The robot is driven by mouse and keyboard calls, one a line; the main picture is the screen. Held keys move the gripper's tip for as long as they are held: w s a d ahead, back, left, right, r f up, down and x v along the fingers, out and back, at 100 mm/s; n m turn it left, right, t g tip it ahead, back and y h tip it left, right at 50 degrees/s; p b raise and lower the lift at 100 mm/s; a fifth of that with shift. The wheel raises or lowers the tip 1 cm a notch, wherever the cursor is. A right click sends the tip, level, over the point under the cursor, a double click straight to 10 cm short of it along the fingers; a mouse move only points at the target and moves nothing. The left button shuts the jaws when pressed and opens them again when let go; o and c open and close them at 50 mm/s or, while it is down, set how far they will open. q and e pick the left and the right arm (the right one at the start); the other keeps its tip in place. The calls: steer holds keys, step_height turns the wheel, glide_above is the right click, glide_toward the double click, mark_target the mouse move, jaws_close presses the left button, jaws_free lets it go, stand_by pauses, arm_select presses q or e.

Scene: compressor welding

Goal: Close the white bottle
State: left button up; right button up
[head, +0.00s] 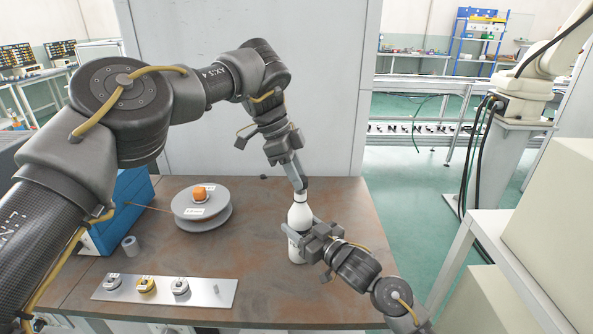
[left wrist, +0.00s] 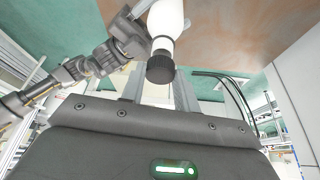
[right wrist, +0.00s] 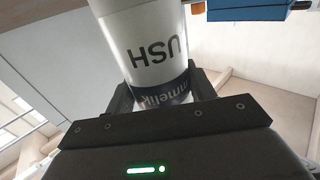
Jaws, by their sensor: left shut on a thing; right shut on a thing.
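The white bottle (head: 299,217) stands upright near the right side of the table. A black cap (left wrist: 160,69) sits at its mouth; whether it is fully seated cannot be told. My left gripper (head: 300,187) comes down from above and is shut on the cap, its fingers on either side of it. My right gripper (head: 302,240) is shut around the bottle's lower body from the right. In the right wrist view the bottle (right wrist: 148,45) shows dark lettering and a dark band between the fingers.
On the brown table (head: 260,265) are a grey reel (head: 203,211) with an orange piece on top, a blue box (head: 120,205), a small grey cylinder (head: 130,246) and a metal plate (head: 165,291) with several small parts. A grey panel (head: 330,100) stands behind.

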stand_by(0.4)
arm_select(q)
steer(key=shift+f, duration=0.9)
steer(key=shift+f, duration=0.55)
arm_select(e)
jaws_close()
arm_select(q)
steer(key=shift+f, duration=0.1)
steer(key=shift+f+m+g, duration=0.1)
steer(key=shift+m+g, duration=0.3)
steer(key=shift+m, duration=0.7)
arm_select(e)
steer(key=shift+s, duration=0.1)
arm_select(q)
steer(key=shift+w+d+r+m, duration=0.1)
steer(key=shift+r+m, duration=0.1)
steer(key=shift+m, duration=0.4)
